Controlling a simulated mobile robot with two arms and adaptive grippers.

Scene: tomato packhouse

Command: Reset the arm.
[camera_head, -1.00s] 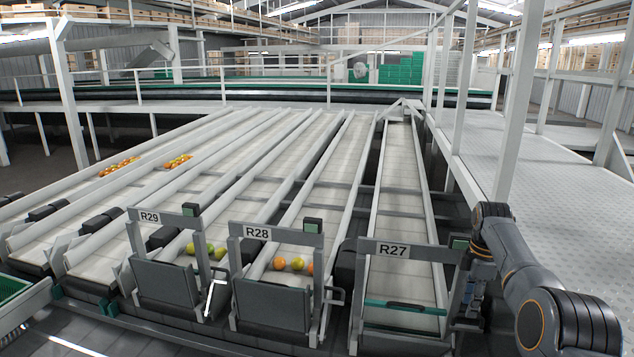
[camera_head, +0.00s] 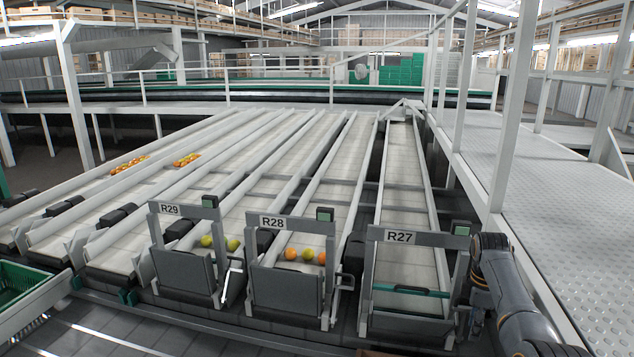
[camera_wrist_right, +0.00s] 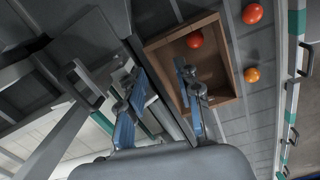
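My right arm (camera_head: 505,290) comes in at the lower right of the head view, beside the R27 gate, pointing down. My right gripper (camera_wrist_right: 160,68) shows in the right wrist view with its two blue-padded fingers apart and nothing between them. A wooden tray (camera_wrist_right: 219,55) lies beyond the fingers, with a red tomato (camera_wrist_right: 194,40) in it. One finger overlaps the tray in the picture; I cannot tell the distance. My left gripper is in neither view.
The R27 gate (camera_head: 400,237), R28 gate (camera_head: 273,221) and R29 gate (camera_head: 170,209) stand at the lane ends. Loose tomatoes (camera_wrist_right: 252,75) lie outside the tray. A green crate (camera_head: 18,283) is at far left. A walkway (camera_head: 560,230) runs along the right.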

